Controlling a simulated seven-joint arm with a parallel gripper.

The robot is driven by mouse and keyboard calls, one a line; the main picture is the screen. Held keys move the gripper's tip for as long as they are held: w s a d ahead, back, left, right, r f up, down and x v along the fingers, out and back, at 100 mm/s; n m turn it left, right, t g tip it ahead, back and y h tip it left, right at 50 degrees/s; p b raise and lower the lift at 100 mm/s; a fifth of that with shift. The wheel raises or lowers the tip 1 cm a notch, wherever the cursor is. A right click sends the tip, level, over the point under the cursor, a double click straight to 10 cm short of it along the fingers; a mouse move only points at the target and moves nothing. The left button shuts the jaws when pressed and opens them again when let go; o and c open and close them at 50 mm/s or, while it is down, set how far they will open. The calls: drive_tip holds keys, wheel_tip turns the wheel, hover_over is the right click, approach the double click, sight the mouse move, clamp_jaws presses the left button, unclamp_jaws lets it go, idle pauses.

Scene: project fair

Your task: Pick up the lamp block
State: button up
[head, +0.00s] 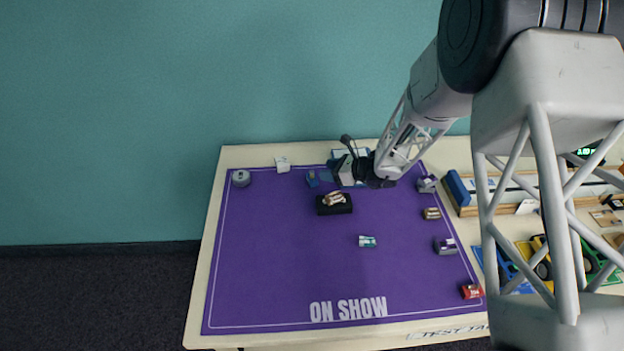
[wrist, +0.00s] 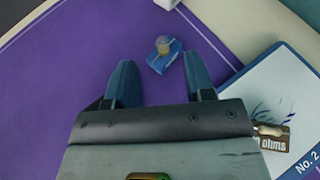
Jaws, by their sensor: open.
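The lamp block is a small blue block with a yellowish bulb on top; it shows in the wrist view (wrist: 163,58) near the top middle. In the head view the lamp block (head: 311,179) stands on the purple mat (head: 270,260) near its back edge. My gripper (wrist: 160,78) is open and empty, its two dark blue fingers spread. The lamp block appears beyond the fingertips, between their lines and nearer the right finger, apart from both. In the head view my gripper (head: 343,152) is at the back of the mat, just right of the lamp block.
A blue-edged white card (wrist: 285,95) lies right of the fingers. A white block (head: 282,164) and a grey round piece (head: 241,178) stand left of the lamp block. A black box (head: 334,208) is in front. The mat's left and front are clear.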

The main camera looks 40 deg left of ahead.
sight(313, 171)
drive_tip(key=shift+s+a+f, duration=0.1)
drive_tip(key=shift+a+f, duration=0.3)
drive_tip(key=shift+f, duration=0.05)
drive_tip(key=shift+x, duration=0.95)
drive_tip(key=shift+s+a+f, duration=0.1)
drive_tip(key=shift+a, duration=0.2)
drive_tip(key=shift+x, duration=2.6)
